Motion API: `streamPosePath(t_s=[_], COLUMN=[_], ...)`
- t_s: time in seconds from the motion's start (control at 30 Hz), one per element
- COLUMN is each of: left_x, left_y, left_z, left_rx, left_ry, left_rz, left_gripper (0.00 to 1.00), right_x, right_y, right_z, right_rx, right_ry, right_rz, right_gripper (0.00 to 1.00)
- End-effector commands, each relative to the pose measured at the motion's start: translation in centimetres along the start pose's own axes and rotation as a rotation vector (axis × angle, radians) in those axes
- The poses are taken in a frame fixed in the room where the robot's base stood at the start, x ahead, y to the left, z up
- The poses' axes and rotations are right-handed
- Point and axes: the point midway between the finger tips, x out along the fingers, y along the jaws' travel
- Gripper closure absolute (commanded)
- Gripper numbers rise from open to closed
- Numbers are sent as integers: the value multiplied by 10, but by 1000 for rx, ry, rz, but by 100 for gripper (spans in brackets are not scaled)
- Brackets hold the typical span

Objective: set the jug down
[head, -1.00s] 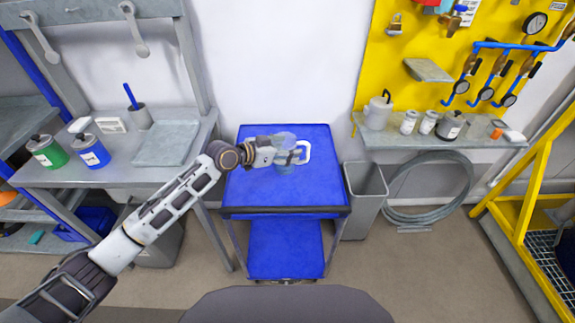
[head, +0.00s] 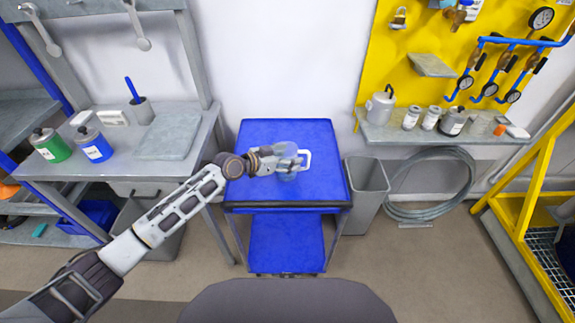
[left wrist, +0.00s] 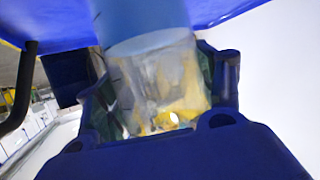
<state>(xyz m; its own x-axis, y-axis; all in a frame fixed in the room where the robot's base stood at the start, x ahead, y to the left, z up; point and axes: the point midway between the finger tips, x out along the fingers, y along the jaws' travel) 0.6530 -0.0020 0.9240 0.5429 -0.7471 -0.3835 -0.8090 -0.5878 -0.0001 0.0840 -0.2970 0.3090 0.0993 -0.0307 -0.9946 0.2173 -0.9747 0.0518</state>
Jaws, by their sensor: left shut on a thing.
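The jug (head: 290,173) is clear, with a white handle on its right side in the head view. My left gripper (head: 284,164) is shut on the jug's body, over the blue top of the cart (head: 325,140). In the left wrist view the jug (left wrist: 160,75) fills the space between the fingers of my left gripper (left wrist: 158,95). The jug looks upright. I cannot tell whether its base touches the cart top. My right gripper is not in view.
A grey bin (head: 366,185) stands right of the cart. A grey bench (head: 120,175) with a green can (head: 50,147) and a blue can (head: 94,146) is at left. A shelf (head: 400,132) with several containers is at right. The cart top around the jug is clear.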

Motion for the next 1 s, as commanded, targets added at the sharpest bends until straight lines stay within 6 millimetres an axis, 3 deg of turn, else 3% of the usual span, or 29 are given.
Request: streamPosePath(t_s=[0.47,0.7,1.0], left_x=[3,13,15], left_y=[0,1,0], left_z=[7,29,34], left_rx=[-2,-2,0], left_ry=[2,2,3], left_rz=[0,0,0], left_gripper=[64,64,64], right_x=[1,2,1], right_y=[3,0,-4], right_z=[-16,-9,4], right_rx=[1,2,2], right_ry=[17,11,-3], right_rz=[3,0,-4], right_gripper=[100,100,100])
